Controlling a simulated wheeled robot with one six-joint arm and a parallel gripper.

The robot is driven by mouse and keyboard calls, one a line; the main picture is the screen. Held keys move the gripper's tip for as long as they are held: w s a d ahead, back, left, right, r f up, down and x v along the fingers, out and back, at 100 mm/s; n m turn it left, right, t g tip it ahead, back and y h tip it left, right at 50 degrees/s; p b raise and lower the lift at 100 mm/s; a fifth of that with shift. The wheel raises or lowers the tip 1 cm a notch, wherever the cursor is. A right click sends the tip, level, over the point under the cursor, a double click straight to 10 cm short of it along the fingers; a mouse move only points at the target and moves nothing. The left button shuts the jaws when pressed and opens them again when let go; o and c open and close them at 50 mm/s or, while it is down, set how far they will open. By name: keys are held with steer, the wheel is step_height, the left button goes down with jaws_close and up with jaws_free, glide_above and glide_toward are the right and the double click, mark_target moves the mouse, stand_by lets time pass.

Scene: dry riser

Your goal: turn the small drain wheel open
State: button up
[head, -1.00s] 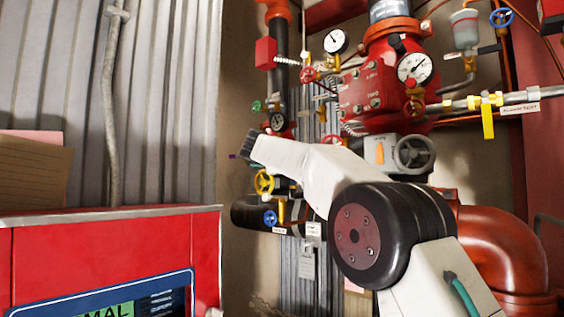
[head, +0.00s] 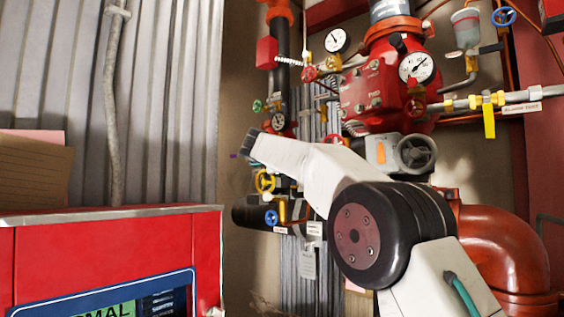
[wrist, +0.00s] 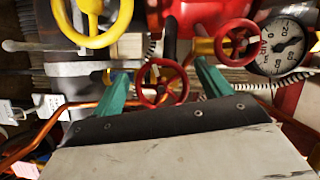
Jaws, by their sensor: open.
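In the wrist view, a small red handwheel (wrist: 163,82) shows between the two green fingers of my gripper (wrist: 160,72). The fingers are apart, one on each side of the wheel in the picture; I cannot tell how far ahead the wheel is. A second red wheel (wrist: 237,42) is right of the right finger, and a yellow wheel (wrist: 93,15) is at upper left. The head view shows a yellow wheel (head: 264,181) and a blue wheel (head: 271,218) below it. No readable label marks the drain wheel. My arm hides the gripper fingers in the head view.
A pressure gauge (wrist: 280,45) sits at upper right in the wrist view. Copper-coloured tubing (wrist: 40,143) crosses close by. A red cabinet (head: 110,245) fills the lower left.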

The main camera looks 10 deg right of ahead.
steer(key=v, duration=0.7)
steer(key=shift+s+a, duration=0.2)
steer(key=shift+s, duration=0.1)
